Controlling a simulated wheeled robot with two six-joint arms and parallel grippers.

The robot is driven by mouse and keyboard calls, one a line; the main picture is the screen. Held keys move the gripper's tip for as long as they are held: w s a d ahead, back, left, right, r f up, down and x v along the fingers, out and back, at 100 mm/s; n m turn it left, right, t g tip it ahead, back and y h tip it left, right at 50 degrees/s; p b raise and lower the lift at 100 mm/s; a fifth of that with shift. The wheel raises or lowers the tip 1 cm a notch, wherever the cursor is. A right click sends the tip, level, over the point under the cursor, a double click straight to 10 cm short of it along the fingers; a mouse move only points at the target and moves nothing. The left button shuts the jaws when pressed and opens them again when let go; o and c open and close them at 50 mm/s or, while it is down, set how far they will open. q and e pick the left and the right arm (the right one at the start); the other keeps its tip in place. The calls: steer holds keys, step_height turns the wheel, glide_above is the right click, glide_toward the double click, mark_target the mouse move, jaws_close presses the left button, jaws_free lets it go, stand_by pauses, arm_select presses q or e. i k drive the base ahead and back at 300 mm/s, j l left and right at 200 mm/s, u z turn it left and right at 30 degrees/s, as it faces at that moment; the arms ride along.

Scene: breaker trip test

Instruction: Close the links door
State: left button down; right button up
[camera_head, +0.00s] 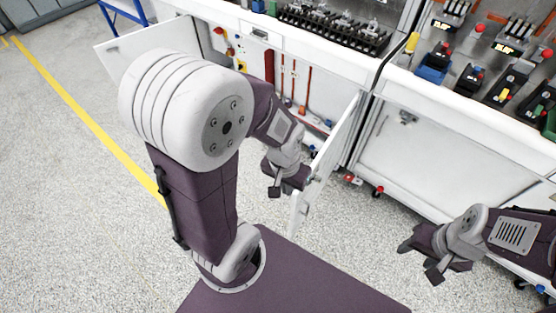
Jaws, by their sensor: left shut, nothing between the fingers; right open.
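A white cabinet under the bench stands open, with a door swung out on each side. The right door (325,165) stands out towards me, seen nearly edge-on. The left door (130,45) also stands open, partly hidden behind my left arm. I cannot tell from labels which is the links door. My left gripper (289,180) is shut and empty, close beside the inner face of the right door near its lower front part; whether it touches is unclear. My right gripper (418,260) is open and empty, low at the right, away from the doors.
Red-handled rods (294,82) hang inside the cabinet. A closed white cabinet (425,155) stands to the right. The bench above holds a terminal row (335,30) and several breakers (470,78). Speckled floor between my base and the cabinets is clear.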

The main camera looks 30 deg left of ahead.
mark_target(323, 164)
steer(key=i+l+u, duration=0.15)
steer(key=u, duration=0.2)
steer(key=i+l+u, duration=0.15)
steer(key=u, duration=0.25)
steer(key=l+u, duration=0.35)
steer(key=l, duration=0.75)
steer(key=k, duration=0.05)
